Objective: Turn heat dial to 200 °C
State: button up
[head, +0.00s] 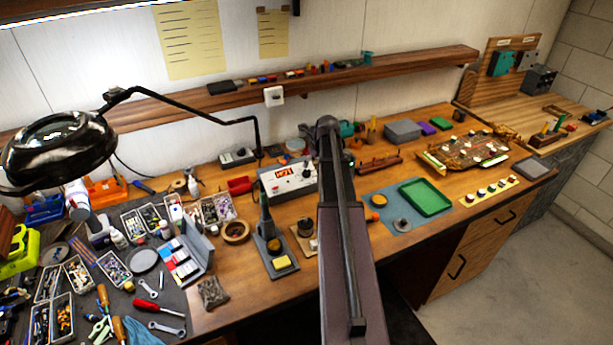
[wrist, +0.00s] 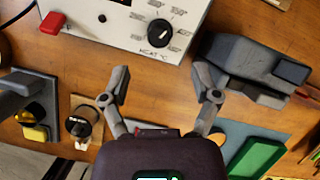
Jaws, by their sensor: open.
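The heat dial (wrist: 160,33) is a round black knob on the white front panel of a control unit (wrist: 122,15), with "HEAT °C" printed below it and small marks around it. The pictures are too small to read its setting surely. The white unit (head: 288,180), with a lit red display, stands at the back of the bench in the head view. My gripper (wrist: 161,88) is open and empty in the wrist view, its two fingers spread left and right below the dial, apart from it. In the head view my arm hides the gripper's fingers.
A dark grey blocky thing (wrist: 250,65) lies right of the dial, close to my right finger. A soldering iron stand (head: 268,240) and a green tray (head: 425,197) flank my arm. Bare wood lies below the panel.

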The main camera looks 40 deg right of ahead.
aim_at(307, 171)
jog(key=shift+b+x, duration=3)
jog(key=shift+x, duration=0.6)
grip_shut()
